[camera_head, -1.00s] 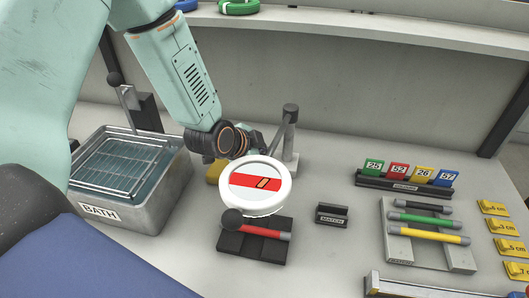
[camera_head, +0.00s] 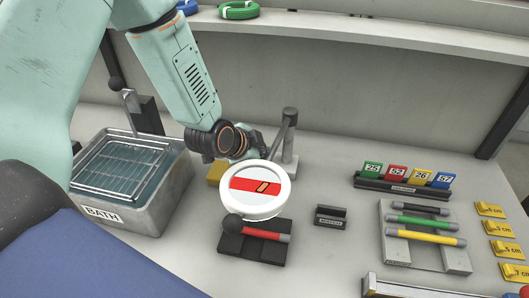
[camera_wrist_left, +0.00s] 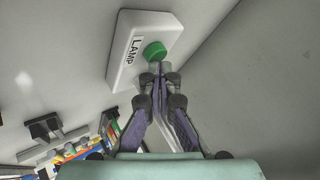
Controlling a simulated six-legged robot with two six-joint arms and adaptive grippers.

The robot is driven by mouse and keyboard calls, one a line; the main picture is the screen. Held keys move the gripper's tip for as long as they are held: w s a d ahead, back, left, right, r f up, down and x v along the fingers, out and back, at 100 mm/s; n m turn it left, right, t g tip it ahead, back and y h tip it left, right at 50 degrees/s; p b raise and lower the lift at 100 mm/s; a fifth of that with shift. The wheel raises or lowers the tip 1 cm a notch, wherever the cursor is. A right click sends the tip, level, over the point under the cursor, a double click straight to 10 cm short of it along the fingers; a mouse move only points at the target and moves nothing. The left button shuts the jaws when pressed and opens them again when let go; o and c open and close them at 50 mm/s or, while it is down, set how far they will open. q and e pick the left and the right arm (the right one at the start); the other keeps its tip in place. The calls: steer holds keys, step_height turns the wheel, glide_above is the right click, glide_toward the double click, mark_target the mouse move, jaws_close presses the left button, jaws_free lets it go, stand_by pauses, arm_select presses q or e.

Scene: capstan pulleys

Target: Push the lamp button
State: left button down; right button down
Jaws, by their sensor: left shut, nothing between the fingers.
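The lamp button (camera_wrist_left: 155,52) is a round green knob on a white box marked LAMP (camera_wrist_left: 127,65), in the upper middle of the left wrist view. My left gripper (camera_wrist_left: 160,68) is shut and empty, its fingertips right at the button's lower edge. I cannot tell whether they touch it. In the head view my left gripper (camera_head: 257,146) is partly hidden behind a white-rimmed round lens, and I cannot make out the button there. My right gripper is in neither view.
The lens (camera_head: 257,204) stands over a dark holder with a red rod (camera_head: 266,234). A grey post with a lever (camera_head: 289,135) stands just right of the gripper. A metal bath (camera_head: 150,211) is at left. Coloured rods on a rack (camera_head: 397,246) and numbered tags lie right.

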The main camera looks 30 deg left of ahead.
arm_select(q)
steer(key=shift+r+p, duration=2.5)
steer(key=shift+r, duration=0.35)
steer(key=shift+f, duration=0.1)
steer(key=shift+s, duration=0.1)
steer(key=r+p, duration=0.1)
steer(key=p, duration=0.3)
steer(key=r+p, duration=0.2)
steer(key=p, duration=0.2)
steer(key=w+r+p, duration=0.1)
steer(key=p, duration=0.2)
steer(key=shift+a+r+p, duration=0.25)
steer(key=shift+a+p, duration=0.05)
steer(key=shift+p, duration=0.1)
